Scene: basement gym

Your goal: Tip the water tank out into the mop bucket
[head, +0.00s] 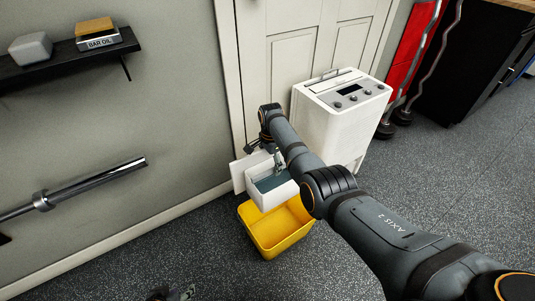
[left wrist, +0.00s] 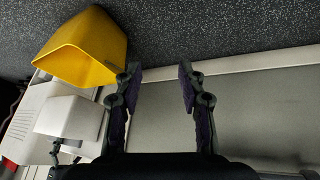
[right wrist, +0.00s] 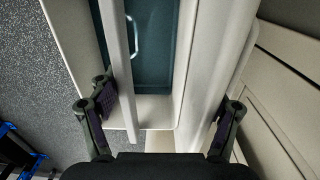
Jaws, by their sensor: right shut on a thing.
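The water tank (head: 263,198) is a white open box with blue-grey water inside, above the yellow mop bucket (head: 268,243) in the head view. It looks roughly level. My right gripper (head: 277,160) is shut on the tank, partly hidden by my arm. In the right wrist view its fingers (right wrist: 168,104) sit either side of the tank (right wrist: 155,107), whose inside and metal handle show. My left gripper (head: 176,293) is at the bottom edge of the head view. In the left wrist view its fingers (left wrist: 157,88) are apart and empty, with the bucket (left wrist: 92,55) beyond.
A white appliance with knobs (head: 340,115) stands against the white door (head: 290,40), just behind the tank. A wall shelf (head: 70,60) and a bar on a wall mount (head: 95,190) are at the left. Floor in front of the bucket is clear.

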